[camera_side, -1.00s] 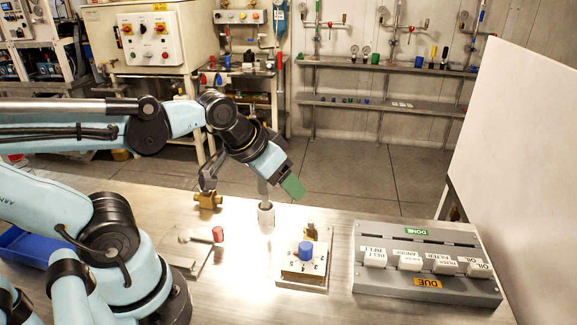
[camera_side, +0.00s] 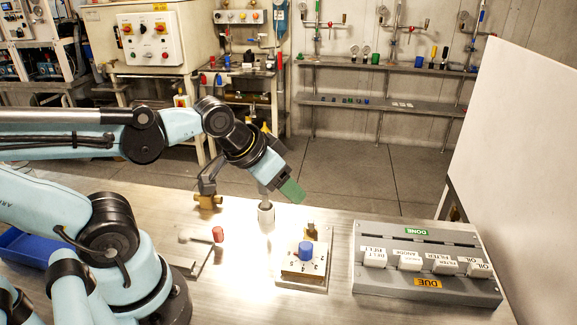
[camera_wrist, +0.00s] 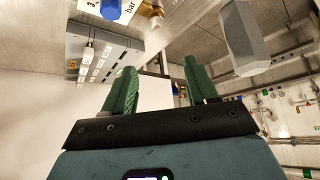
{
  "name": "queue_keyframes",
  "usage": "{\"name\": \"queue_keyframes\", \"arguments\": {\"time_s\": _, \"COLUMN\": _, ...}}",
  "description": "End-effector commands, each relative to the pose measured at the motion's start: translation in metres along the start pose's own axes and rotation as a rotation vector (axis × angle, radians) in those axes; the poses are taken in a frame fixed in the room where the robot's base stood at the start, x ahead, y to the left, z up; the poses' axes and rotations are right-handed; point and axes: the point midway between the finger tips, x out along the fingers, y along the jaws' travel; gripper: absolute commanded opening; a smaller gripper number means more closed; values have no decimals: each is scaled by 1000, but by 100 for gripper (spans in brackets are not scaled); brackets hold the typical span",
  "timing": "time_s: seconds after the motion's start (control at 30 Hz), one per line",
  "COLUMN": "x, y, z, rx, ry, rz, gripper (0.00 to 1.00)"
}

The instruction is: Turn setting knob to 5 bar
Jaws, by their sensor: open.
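The blue setting knob (camera_side: 305,250) stands on a white dial plate (camera_side: 300,268) with printed numbers, fixed to a metal base on the bench. The knob (camera_wrist: 112,8) and the word "bar" on its plate show at the top of the wrist view. My gripper (camera_side: 292,190) with green fingers is above and behind the knob, apart from it. In the wrist view my gripper (camera_wrist: 158,80) is open with nothing between its fingers. I cannot tell the knob's exact setting.
A grey board (camera_side: 428,262) with labelled white tags, DONE and DUE, lies to the right. A red-ended lever (camera_side: 218,235) is to the left. A brass fitting (camera_side: 207,200) and a grey post (camera_side: 266,212) stand near my gripper. A white panel (camera_side: 525,150) rises at right.

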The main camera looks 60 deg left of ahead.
Motion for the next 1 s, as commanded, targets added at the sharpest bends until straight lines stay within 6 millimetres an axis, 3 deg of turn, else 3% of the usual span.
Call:
{"name": "queue_keyframes", "arguments": {"time_s": 0.17, "x": 0, "y": 6, "z": -3, "rx": 72, "ry": -58, "rz": 13, "gripper": 55}}
{"name": "queue_keyframes", "arguments": {"time_s": 0.6, "x": 0, "y": 52, "z": -14, "rx": 650, "ry": -504, "rz": 192, "gripper": 55}}
{"name": "queue_keyframes", "arguments": {"time_s": 1.0, "x": 9, "y": 61, "z": -8, "rx": 762, "ry": -590, "rz": 245, "gripper": 55}}
